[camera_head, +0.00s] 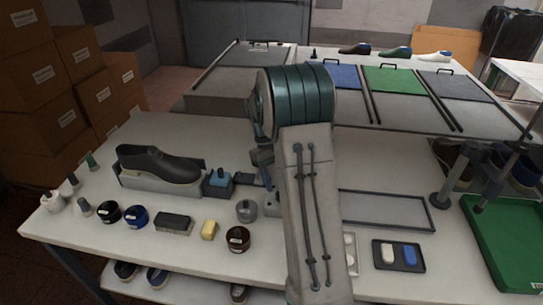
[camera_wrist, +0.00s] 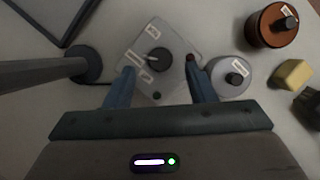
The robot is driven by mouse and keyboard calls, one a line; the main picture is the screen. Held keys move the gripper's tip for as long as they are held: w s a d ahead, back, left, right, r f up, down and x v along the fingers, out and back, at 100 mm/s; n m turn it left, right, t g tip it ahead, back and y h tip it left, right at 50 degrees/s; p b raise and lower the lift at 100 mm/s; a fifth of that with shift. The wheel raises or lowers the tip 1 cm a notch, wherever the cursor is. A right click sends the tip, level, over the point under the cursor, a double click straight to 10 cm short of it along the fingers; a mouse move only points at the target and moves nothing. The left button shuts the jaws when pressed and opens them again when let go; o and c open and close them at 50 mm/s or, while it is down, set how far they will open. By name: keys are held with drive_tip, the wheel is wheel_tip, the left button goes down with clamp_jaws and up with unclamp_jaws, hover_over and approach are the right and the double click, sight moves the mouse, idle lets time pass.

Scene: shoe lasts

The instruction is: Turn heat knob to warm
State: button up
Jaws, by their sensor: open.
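The heat knob (camera_wrist: 154,57) is a round dark knob on top of a light grey control box (camera_wrist: 152,82). Small white labels sit beside the knob, too small to read, so I cannot tell its setting. The knob lies between and slightly beyond the fingertips, apart from both. In the head view the box (camera_head: 272,205) is mostly hidden behind my arm; my gripper (camera_head: 265,178) shows only partly.
A grey metal pot (camera_wrist: 228,77) stands right beside the box. A brown jar (camera_wrist: 270,33) and yellow block (camera_wrist: 293,73) lie farther right. In the wrist view, a dark post (camera_wrist: 40,75) stands left.

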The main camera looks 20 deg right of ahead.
drive_tip(key=v, duration=1)
drive_tip(key=shift+a+r, duration=0.1)
drive_tip(key=shift+r, duration=0.1)
drive_tip(key=s+a+r+t, duration=0.45)
drive_tip(key=s+a, duration=0.35)
drive_tip(key=s, duration=0.3)
drive_tip(key=s+a+f+m+t, duration=0.1)
drive_tip(key=s+a+f, duration=0.1)
drive_tip(key=s, duration=0.5)
drive_tip(key=s+a+f+m+t, duration=0.1)
drive_tip(key=s+a+f+t, duration=0.1)
drive_tip(key=s, duration=0.5)
drive_tip(key=shift+s+a+y, duration=0.15)
drive_tip(key=shift+a+y, duration=0.25)
drive_tip(key=shift+a, duration=0.15)
drive_tip(key=c, duration=0.3)
drive_tip(key=shift+d, duration=0.1)
